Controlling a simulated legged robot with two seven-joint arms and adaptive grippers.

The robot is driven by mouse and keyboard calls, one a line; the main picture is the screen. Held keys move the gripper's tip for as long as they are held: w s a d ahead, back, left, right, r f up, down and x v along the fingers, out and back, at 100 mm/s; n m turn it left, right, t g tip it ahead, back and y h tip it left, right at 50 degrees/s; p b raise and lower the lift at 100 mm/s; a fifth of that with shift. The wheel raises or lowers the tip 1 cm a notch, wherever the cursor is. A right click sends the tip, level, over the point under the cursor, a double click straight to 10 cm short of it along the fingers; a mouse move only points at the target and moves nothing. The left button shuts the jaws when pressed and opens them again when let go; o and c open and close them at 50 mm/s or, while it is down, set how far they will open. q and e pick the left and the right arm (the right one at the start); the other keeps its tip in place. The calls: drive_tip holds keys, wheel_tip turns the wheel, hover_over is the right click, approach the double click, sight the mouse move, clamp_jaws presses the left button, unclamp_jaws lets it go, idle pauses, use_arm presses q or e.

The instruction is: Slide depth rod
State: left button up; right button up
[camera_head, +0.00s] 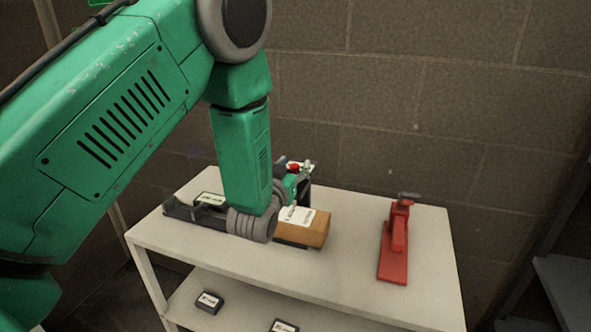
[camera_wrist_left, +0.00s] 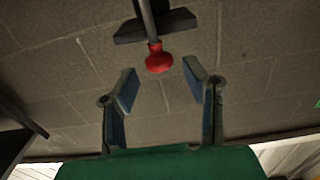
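A grey rod (camera_wrist_left: 147,18) with a red knob (camera_wrist_left: 159,58) on its end comes down from the top of the left wrist view, through a dark crosspiece (camera_wrist_left: 155,26). I take this to be the depth rod. My left gripper (camera_wrist_left: 160,76) is open, its two fingers apart on either side below the knob, with no visible contact. In the head view the left gripper (camera_head: 297,186) is small and partly hidden by my arm, at a dark upright device (camera_head: 305,193) with a small red part (camera_head: 293,167) on top. My right gripper is not in view.
A brown block (camera_head: 315,232) with white labels lies on the white table (camera_head: 350,280) by my wrist. A dark tray-like fixture (camera_head: 185,212) is left of it. A red tool (camera_head: 394,250) stands right. Small dark boxes (camera_head: 209,302) are on the lower shelf. A brick wall is behind.

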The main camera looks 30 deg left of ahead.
use_arm(q)
drive_tip(key=shift+s+f, duration=0.2)
drive_tip(key=shift+f, duration=0.15)
drive_tip(key=v, duration=1.2)
drive_tip(key=shift+r, duration=0.2)
drive_tip(key=shift+a, duration=0.15)
